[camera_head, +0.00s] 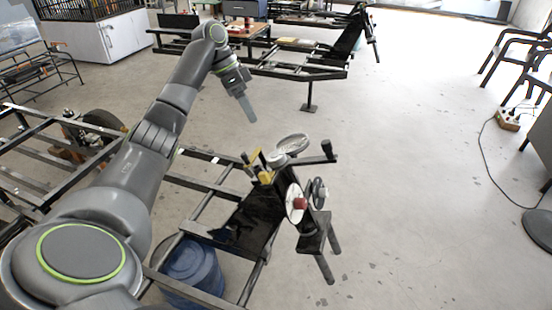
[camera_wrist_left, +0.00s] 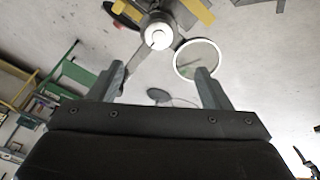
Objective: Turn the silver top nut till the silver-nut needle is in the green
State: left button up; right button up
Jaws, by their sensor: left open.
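The silver top nut (camera_head: 279,159) sits on top of the black suspension frame, beside a pale round gauge (camera_head: 293,142). In the left wrist view the nut (camera_wrist_left: 158,37) shows as a bright round top, and the gauge (camera_wrist_left: 185,69) has a small green patch on its face. The needle is too small to read. My left gripper (camera_head: 249,116) is above and behind the nut in the head view, apart from it. In the left wrist view its two fingers (camera_wrist_left: 160,72) are spread and empty, with the nut beyond them. My right gripper is out of view.
Yellow parts (camera_head: 264,174) stand by the nut. A white disc with a red hub (camera_head: 293,204) and a dark knob (camera_head: 320,191) are at the frame's front. A crank handle (camera_head: 327,150) juts right. A blue barrel (camera_head: 190,268) is below.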

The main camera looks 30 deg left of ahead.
aim_at(275, 156)
pick_arm(q)
jog(key=p+x, duration=0.1)
jog(key=x, duration=1.4)
jog(key=shift+d+f, duration=0.15)
jog(key=shift+d, duration=0.05)
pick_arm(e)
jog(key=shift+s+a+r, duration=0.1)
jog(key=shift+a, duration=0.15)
